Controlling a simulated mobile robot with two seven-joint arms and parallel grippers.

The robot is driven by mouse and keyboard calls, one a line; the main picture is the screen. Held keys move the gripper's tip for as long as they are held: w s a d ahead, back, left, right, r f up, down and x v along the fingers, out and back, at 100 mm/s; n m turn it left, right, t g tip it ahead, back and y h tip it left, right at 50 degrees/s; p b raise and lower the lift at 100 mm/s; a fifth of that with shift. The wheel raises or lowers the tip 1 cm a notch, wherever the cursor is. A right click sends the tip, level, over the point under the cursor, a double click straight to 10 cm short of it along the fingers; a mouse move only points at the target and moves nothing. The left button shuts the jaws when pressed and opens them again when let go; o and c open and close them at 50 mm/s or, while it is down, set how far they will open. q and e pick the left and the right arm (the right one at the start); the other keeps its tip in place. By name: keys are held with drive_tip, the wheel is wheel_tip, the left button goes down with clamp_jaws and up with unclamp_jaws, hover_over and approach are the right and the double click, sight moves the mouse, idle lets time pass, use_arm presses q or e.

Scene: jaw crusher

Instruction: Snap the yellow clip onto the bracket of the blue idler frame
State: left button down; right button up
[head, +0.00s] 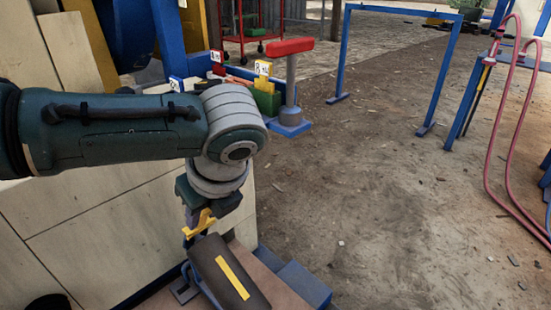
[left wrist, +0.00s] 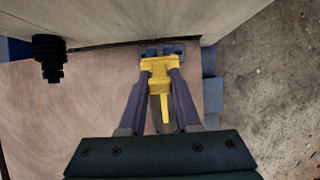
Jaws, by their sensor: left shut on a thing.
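My left gripper (head: 199,212) points down in the head view and is shut on the yellow clip (head: 198,226). In the left wrist view the clip (left wrist: 160,66) sits between the two fingertips (left wrist: 160,80). A dark blue bracket-like plate (left wrist: 177,48) lies just beyond the clip's far end; I cannot tell whether they touch. In the head view a blue frame (head: 305,284) stands below the gripper, beside a dark roller (head: 214,259) with a yellow stripe. A small grey plate (head: 184,291) lies at its left. My right gripper is not in view.
A pale panelled wall (head: 95,245) stands close on the left. A dark knob (left wrist: 48,58) sticks out in the left wrist view. Behind are a red-topped post (head: 290,48) and a green bin (head: 266,101). Open dirt ground lies right, with a blue rail (head: 400,8) and red hose (head: 490,150).

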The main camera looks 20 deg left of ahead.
sight(205, 222)
use_arm(q)
drive_tip(key=shift+p, duration=0.85)
idle(1.1)
drive_tip(key=shift+b+x, duration=1.05)
drive_tip(key=shift+x, duration=0.3)
drive_tip(key=shift+r, duration=0.1)
drive_tip(key=shift+p+v, duration=1)
drive_tip(key=shift+p, duration=0.3)
drive_tip(key=shift+p, duration=0.5)
idle(0.9)
drive_tip(key=shift+b+x, duration=1)
drive_tip(key=shift+x, duration=0.1)
drive_tip(key=c, duration=0.5)
unclamp_jaws()
drive_tip(key=shift+d, duration=0.1)
drive_tip(key=shift+c, duration=0.2)
